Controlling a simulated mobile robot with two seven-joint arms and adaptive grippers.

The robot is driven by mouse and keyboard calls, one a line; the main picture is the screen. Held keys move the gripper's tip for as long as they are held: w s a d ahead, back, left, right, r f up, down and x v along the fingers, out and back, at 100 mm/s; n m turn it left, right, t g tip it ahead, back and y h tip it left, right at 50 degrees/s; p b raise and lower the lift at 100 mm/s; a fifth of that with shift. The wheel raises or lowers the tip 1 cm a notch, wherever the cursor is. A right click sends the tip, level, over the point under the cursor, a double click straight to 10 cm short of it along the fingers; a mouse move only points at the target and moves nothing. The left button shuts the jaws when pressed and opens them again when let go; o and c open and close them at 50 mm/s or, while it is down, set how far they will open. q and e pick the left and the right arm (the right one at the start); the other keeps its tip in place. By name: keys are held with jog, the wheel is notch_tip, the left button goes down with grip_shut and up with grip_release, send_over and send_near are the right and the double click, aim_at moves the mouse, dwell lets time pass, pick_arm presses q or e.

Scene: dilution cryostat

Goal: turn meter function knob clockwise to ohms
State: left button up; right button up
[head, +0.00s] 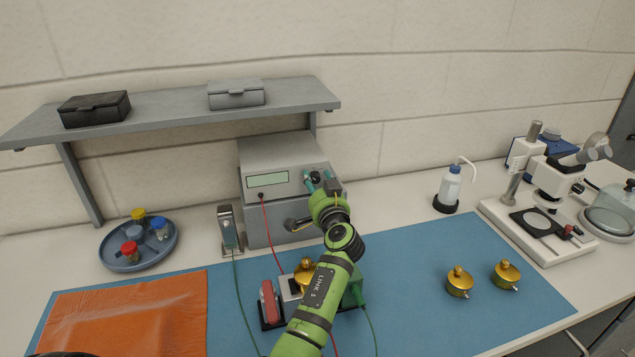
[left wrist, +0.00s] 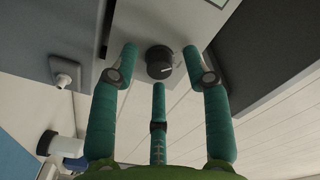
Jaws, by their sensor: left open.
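The meter (head: 285,153) is a grey box with a pale green display (head: 267,180), standing on another grey box against the wall. Its black function knob (head: 316,176) is at the right of the front panel. In the left wrist view the round knob (left wrist: 158,58) shows a white pointer line. My left gripper (head: 320,182) is at the knob, its three green fingers (left wrist: 160,72) open and spread around it. Gaps show between the fingers and the knob in the left wrist view; contact is not visible. The panel's position labels are not readable.
A red lead (head: 267,230) runs from the meter down to the blue mat (head: 400,290). A shelf (head: 180,116) with two boxes hangs above left. A tray of vials (head: 125,262), a wash bottle (head: 450,186) and a microscope (head: 548,185) stand around.

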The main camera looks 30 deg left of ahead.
pick_arm(q)
jog(key=shift+c, duration=0.4)
grip_shut()
pick_arm(e)
jog(key=shift+a, duration=0.35)
